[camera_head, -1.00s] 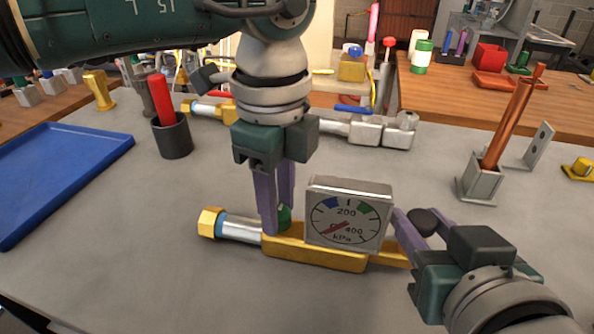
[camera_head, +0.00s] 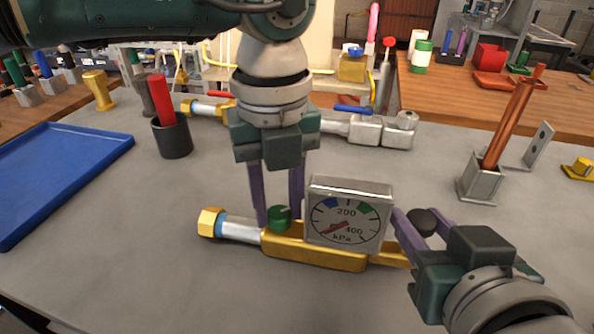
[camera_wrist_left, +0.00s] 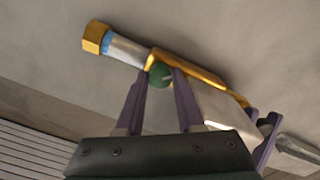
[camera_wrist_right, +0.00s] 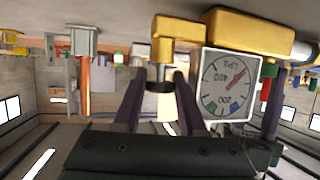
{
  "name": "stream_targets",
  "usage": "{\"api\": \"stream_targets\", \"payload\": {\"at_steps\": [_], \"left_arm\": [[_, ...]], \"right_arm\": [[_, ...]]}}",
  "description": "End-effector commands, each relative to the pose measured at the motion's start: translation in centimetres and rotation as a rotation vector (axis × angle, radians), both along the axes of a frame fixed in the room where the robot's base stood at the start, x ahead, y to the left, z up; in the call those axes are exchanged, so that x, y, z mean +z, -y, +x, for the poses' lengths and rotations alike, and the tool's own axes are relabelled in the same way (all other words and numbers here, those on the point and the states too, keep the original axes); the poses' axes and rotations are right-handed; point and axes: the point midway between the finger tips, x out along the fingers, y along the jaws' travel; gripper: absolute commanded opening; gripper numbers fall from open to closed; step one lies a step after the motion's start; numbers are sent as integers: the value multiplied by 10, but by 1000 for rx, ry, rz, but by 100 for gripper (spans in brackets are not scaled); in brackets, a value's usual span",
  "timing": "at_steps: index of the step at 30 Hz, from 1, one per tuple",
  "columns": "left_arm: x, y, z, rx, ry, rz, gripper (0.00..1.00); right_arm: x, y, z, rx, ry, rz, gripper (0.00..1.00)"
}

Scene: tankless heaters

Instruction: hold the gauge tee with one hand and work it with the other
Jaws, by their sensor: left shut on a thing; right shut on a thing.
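The gauge tee lies on the grey bench in the head view: a brass body (camera_head: 315,257), a square dial (camera_head: 347,217) marked in kPa, and a silver pipe with a brass hex end at left. The dial's red needle points to lower left. My left gripper (camera_head: 280,217) points down from above, its purple fingers on both sides of the tee's green knob (camera_head: 279,213); the knob also sits between them in the left wrist view (camera_wrist_left: 160,75). My right gripper (camera_head: 420,226) is shut on the black knob (camera_wrist_right: 158,87) at the tee's right end.
A blue tray (camera_head: 65,165) lies at left, near a dark cup (camera_head: 173,138) holding a red-handled thing. A pipe assembly with a blue lever (camera_head: 353,109) lies behind the tee. A copper rod (camera_head: 508,122) stands in a holder at right. The bench in front is clear.

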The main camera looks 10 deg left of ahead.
Motion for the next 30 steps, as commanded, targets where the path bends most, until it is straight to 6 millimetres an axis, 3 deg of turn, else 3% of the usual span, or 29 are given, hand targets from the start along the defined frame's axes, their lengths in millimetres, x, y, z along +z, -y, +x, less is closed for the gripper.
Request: {"api": "stream_targets", "payload": {"at_steps": [15,30], "left_arm": [[1,0,0,-424,0,-1,0],[1,0,1,-573,2,0,0]], "right_arm": [[0,0,0,-1,-1,-1,0],[0,0,0,-1,-1,-1,0]]}}
